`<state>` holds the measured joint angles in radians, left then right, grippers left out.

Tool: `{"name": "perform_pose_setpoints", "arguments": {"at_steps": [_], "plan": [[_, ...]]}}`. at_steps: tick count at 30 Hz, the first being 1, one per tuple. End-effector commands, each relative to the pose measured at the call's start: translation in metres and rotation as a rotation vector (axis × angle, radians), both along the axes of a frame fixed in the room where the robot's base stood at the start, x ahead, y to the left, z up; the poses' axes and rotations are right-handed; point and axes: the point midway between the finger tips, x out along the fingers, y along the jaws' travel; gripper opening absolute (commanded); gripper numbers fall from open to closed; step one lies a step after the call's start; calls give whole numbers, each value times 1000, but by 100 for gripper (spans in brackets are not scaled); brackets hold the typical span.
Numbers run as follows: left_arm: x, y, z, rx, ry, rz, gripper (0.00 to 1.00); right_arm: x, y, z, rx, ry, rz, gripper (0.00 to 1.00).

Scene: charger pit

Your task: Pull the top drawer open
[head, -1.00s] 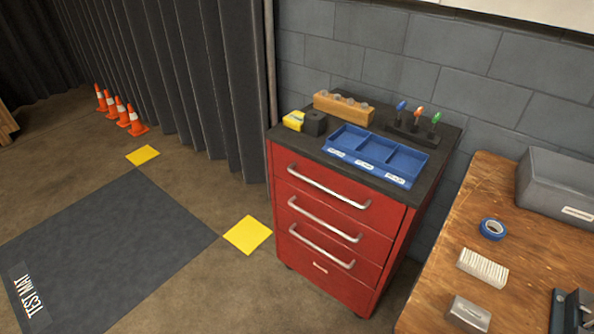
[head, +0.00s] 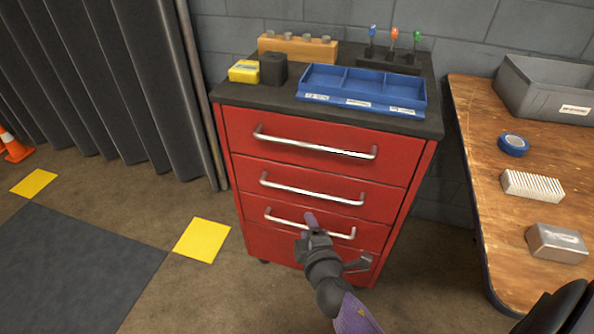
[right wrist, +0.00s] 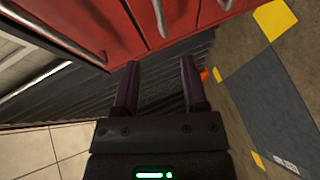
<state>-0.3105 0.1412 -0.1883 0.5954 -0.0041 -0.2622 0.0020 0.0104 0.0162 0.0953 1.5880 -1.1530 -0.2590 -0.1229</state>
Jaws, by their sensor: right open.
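The red drawer cabinet (head: 232,170) stands against the wall in the head view. Its top drawer (head: 285,158) is closed flush and has a silver bar handle (head: 316,146). My right gripper (head: 338,241) is open and empty, in front of the lower drawers and well below the top handle. One finger overlaps the third handle in the picture; I cannot tell if it touches. In the right wrist view the two dark fingers (right wrist: 158,85) are spread with nothing between them. Red drawer fronts (right wrist: 185,25) and silver handles show beyond them. My left gripper is not in view.
A blue tray (head: 420,106), a yellow box (head: 244,71) and a wooden block (head: 297,48) sit on the cabinet top. A wooden table (head: 475,130) with a grey bin (head: 550,90) stands close on the right.

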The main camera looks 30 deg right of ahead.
Motion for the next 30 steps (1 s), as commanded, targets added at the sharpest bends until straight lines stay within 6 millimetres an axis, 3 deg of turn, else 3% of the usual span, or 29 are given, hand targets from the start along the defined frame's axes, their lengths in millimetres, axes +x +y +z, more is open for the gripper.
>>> {"name": "perform_pose_setpoints", "arguments": {"at_steps": [1, 3, 6, 9, 19, 24, 30], "plan": [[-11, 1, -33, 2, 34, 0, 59, 14, -10, 3, -116, -81, -16, 56], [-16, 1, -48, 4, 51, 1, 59, 24, -22, 40, -273, -188, -51, 56], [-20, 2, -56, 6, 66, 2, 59, 26, -32, 78, -405, -272, -95, 56], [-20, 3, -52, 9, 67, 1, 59, 33, -37, 96, -442, -296, -109, 56], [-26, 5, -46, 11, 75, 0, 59, 97, -69, 110, -438, -294, -108, 56], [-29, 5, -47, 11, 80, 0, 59, 111, -76, 111, -436, -292, -105, 56], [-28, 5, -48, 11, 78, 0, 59, 113, -77, 112, -436, -293, -106, 56]]}}
